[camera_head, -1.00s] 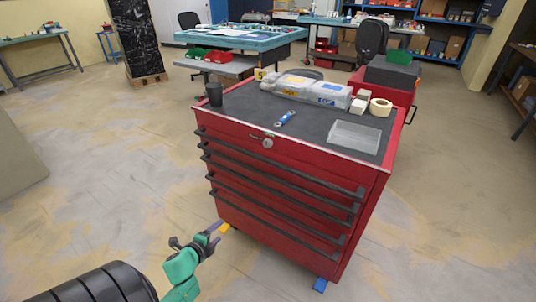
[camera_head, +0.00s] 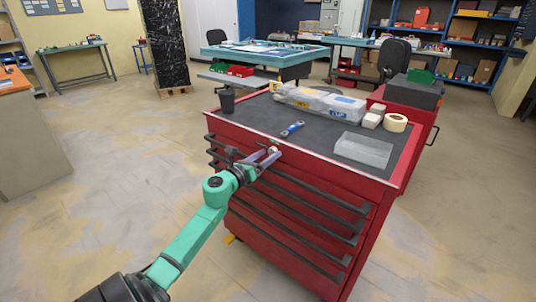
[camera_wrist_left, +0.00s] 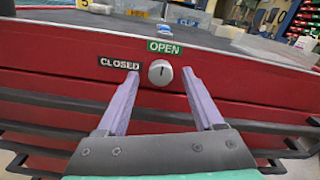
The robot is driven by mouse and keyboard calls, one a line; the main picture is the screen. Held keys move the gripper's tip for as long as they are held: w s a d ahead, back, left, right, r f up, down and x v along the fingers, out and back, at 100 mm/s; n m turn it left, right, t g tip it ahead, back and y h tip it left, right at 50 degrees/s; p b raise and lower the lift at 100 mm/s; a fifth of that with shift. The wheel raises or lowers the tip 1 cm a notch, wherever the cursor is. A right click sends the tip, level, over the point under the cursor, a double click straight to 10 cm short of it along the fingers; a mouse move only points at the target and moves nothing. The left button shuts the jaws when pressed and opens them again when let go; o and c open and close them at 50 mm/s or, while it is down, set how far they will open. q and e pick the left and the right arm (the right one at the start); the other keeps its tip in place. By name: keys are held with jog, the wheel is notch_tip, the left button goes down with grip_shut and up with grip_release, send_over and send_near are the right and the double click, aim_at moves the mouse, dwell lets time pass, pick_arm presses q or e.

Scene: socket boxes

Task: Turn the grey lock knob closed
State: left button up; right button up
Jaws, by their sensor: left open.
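The grey lock knob (camera_wrist_left: 160,73) is on the red front of the tool cabinet (camera_wrist_left: 55,85), near its top edge. Its dark pointer mark looks about upright, toward the green OPEN label (camera_wrist_left: 164,47). The black CLOSED label (camera_wrist_left: 119,63) is to the left of the knob. My left gripper (camera_wrist_left: 160,88) is open, with one finger on each side of the knob and just short of it in the picture. I cannot tell whether a finger touches it. In the head view my left gripper (camera_head: 270,158) is at the upper front of the cabinet. My right gripper is not in view.
Dark drawer handles (camera_head: 300,188) stick out below the knob. The floor to the left is clear.

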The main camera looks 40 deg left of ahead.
pick_arm(q)
jog(key=shift+w, duration=0.4)
jog(key=shift+c, duration=0.3)
grip_shut()
